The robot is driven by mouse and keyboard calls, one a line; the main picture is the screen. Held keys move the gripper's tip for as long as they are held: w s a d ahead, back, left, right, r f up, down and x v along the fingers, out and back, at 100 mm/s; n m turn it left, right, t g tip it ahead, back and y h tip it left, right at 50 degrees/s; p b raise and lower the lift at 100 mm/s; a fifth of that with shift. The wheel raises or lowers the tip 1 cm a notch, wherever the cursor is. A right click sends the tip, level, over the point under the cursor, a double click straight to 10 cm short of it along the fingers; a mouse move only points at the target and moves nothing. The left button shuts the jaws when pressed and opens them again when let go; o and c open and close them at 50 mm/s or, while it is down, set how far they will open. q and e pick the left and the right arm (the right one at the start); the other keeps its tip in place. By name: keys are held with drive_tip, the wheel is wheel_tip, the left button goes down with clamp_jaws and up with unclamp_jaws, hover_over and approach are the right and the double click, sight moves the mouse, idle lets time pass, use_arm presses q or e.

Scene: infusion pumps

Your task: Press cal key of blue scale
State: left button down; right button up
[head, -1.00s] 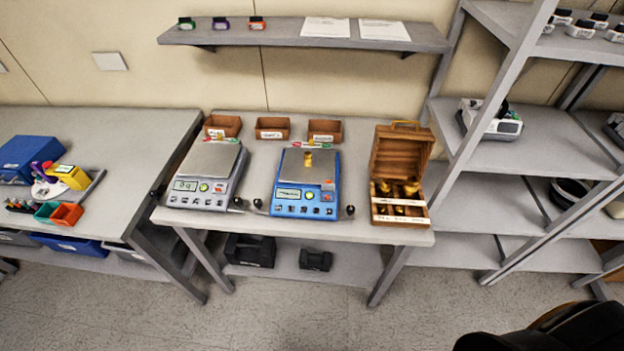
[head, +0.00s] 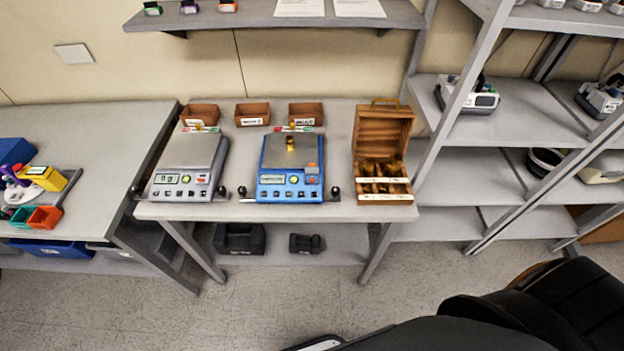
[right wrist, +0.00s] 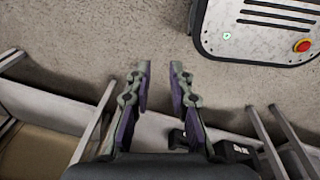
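The blue scale (head: 290,181) stands on the middle table in the head view. Its front panel has a display, round buttons and a row of small dark keys (head: 288,194); the key labels are too small to read. A brass weight (head: 290,144) stands on its pan. A grey scale (head: 187,180) stands to its left. My right gripper (right wrist: 158,70) shows in the right wrist view, its two fingers apart with nothing between them, over the floor and away from the scale. My left gripper is not in view.
An open wooden box (head: 383,150) with brass weights stands right of the blue scale. Several brown bins (head: 252,114) line the table's back. Dark weights (head: 240,238) lie on the lower shelf. A grey shelf rack (head: 460,120) stands at the right.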

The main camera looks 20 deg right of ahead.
clamp_jaws()
idle(1.0)
drive_tip(key=w+a+r+n+t, duration=0.1)
drive_tip(key=w+r, duration=0.6)
drive_tip(key=w, duration=0.3)
drive_tip(key=w+a+r+n+t, duration=0.1)
drive_tip(key=w+a+r, duration=0.1)
drive_tip(key=w+r, duration=0.65)
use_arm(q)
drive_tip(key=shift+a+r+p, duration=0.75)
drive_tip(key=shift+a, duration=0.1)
use_arm(e)
drive_tip(key=w+a+r+n+t+y, duration=0.1)
drive_tip(key=w+r+n, duration=0.3)
drive_tip(key=w+r, duration=0.4)
drive_tip(key=w+a+r+n+t+y, duration=0.1)
drive_tip(key=w+a+r+n+t, duration=0.3)
drive_tip(key=w+r, duration=0.5)
drive_tip(key=w+a+r+n+t+y, duration=0.2)
drive_tip(key=w+r, duration=0.7)
drive_tip(key=r, duration=1)
drive_tip(key=shift+a+n+t, duration=0.5)
drive_tip(key=shift+a+n, duration=0.25)
drive_tip(key=shift+n, duration=0.45)
